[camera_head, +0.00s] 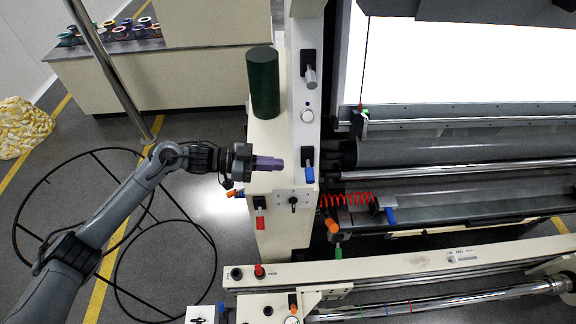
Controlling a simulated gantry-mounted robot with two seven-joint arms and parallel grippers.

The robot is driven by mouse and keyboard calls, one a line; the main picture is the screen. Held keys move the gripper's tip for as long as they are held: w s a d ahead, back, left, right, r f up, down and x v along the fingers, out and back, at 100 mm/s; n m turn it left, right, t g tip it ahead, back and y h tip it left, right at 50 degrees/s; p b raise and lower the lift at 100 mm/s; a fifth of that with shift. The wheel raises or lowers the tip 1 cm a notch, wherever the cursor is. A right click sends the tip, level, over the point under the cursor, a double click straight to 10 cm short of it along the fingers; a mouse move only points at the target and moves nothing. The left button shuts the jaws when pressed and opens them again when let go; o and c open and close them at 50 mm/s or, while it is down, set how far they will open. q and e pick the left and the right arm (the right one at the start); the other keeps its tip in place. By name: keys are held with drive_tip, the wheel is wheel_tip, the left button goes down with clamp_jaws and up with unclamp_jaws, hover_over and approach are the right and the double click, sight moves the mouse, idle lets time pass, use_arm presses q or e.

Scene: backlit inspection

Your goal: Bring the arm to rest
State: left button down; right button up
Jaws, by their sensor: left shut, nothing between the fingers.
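My left arm (112,205) comes in from the lower left and reaches up and to the right. Its left gripper (270,163) is shut and empty, with its purple fingers pointing right. It is in front of the cream machine post, below the dark green cylinder (263,82). I cannot tell whether the fingertips touch the post. My right gripper does not show.
The cream machine (275,225) has knobs, levers and a red coiled hose (345,199). Rollers (440,150) and a bright backlit panel (450,60) are at the right. A counter with coloured spools (120,32) stands at the back left. Patterned cloth (22,127) lies at the far left.

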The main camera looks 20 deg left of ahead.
use_arm(q)
drive_tip(key=f+v, duration=0.1)
drive_tip(key=v, duration=0.5)
drive_tip(key=s+d+f+n+g, duration=0.1)
drive_tip(key=s+d+f, duration=0.35)
drive_tip(key=f, duration=0.45)
drive_tip(key=s+d+f+n+t+y, duration=0.2)
drive_tip(key=s+d+f+n+t, duration=0.35)
drive_tip(key=s+d, duration=0.9)
drive_tip(key=s+a+f+n+g+y, duration=0.2)
drive_tip(key=s+a+n+g+y, duration=0.2)
drive_tip(key=s+a+g+y, duration=0.7)
wheel_tip(320, 180, up, 16)
drive_tip(key=w+a+t+p, duration=0.1)
drive_tip(key=t+p, duration=0.2)
drive_tip(key=p, duration=1.3)
drive_tip(key=shift+w+a+y, duration=0.2)
drive_tip(key=shift+a+y, duration=0.15)
drive_tip(key=shift+y, duration=0.05)
